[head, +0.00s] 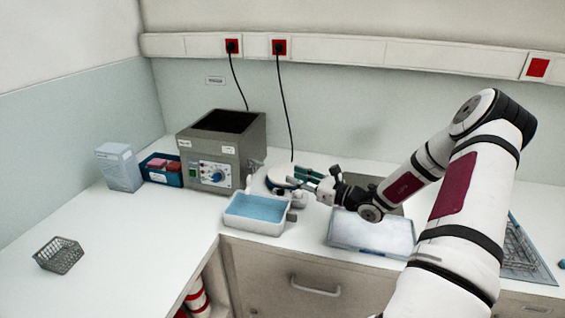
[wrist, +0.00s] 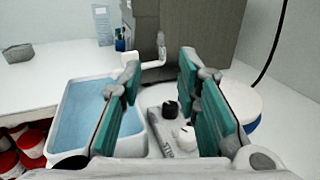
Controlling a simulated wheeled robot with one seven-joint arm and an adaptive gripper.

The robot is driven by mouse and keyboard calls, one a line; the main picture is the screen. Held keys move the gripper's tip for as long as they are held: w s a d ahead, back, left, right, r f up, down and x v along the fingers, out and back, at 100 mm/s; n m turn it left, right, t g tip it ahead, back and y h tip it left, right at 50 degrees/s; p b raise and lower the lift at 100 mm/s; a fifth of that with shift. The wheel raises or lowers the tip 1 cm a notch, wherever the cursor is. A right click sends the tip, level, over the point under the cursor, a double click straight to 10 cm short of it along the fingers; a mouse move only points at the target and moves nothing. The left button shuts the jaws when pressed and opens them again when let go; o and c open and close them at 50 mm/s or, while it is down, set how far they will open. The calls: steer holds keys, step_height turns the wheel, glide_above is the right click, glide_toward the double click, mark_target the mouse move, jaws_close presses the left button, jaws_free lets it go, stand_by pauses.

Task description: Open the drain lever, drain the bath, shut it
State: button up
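The bath (head: 222,150) is a grey metal box with an open, dark top and a front panel with a blue dial. Its side fills the upper middle of the wrist view (wrist: 200,35). A pale pipe with an upright piece, seemingly the drain lever (wrist: 161,44), sticks out low from that side; I cannot tell whether it is open. A white tray of blue liquid (head: 234,221) stands in front, also at left in the wrist view (wrist: 57,142). My gripper (head: 312,177) is open, its teal fingers (wrist: 160,68) apart and empty, with the lever beyond them.
A white stirrer with knobs (wrist: 160,145) and a round plate (wrist: 240,97) lies below and right of my fingers. A white-filled tray (head: 370,236) is right.

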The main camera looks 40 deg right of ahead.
mark_target(264, 164)
steer(key=x, duration=1.2)
steer(key=shift+w, duration=0.4)
jaws_close()
steer(key=shift+a+p, duration=0.1)
steer(key=shift+p, duration=0.2)
